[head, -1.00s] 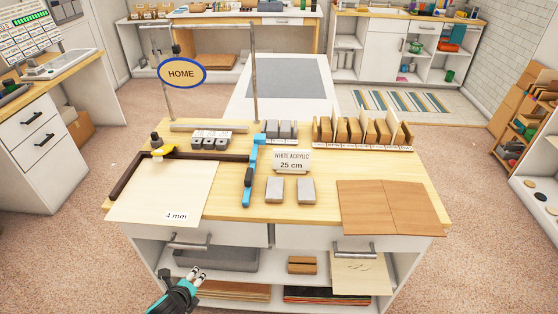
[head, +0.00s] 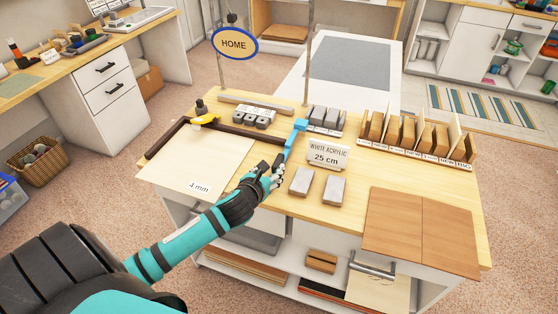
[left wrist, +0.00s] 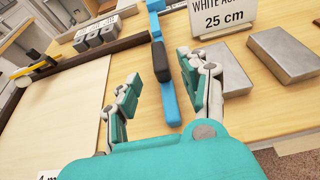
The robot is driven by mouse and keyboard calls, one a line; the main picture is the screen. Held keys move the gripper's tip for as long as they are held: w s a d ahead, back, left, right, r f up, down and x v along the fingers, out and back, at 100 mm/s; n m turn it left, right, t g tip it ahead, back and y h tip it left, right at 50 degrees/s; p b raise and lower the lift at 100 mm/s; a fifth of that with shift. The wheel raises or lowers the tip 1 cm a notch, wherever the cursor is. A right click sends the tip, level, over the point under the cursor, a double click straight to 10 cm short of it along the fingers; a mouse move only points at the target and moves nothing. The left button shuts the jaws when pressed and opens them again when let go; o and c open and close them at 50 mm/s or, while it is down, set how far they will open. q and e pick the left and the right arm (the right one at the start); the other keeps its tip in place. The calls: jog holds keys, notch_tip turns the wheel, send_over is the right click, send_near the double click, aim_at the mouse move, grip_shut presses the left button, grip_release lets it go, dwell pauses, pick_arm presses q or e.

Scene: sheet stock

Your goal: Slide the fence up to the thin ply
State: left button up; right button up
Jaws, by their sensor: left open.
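The blue fence (head: 296,138) lies on the bench top, across the end of a dark brown L-shaped rail (head: 230,130). It has a dark grip; its blue bar also shows in the left wrist view (left wrist: 170,101). The thin ply (head: 195,162) is a pale sheet marked 4 mm, lying inside the rail's corner. A strip of bench separates its right edge from the fence. My left gripper (head: 270,172) is open at the fence's near end. In the left wrist view its fingers (left wrist: 160,70) are on either side of the fence. My right gripper is out of view.
A sign reading WHITE ACRYLIC 25 cm (head: 327,155) and two grey blocks (head: 317,186) stand right of the fence. Several small grey blocks (head: 253,115) sit behind the rail. Brown panels (head: 421,230) cover the front right of the bench.

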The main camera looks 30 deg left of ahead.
aim_at(276, 164)
pick_arm(q)
jog(key=x, duration=0.7)
jog(key=shift+w, duration=0.1)
jog(key=shift+w+a+f, duration=0.1)
jog(key=shift+w+f, duration=0.05)
jog(key=shift+w, duration=0.2)
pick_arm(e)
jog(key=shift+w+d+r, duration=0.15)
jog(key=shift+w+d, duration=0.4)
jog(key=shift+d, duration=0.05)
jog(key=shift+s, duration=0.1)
pick_arm(q)
grip_shut()
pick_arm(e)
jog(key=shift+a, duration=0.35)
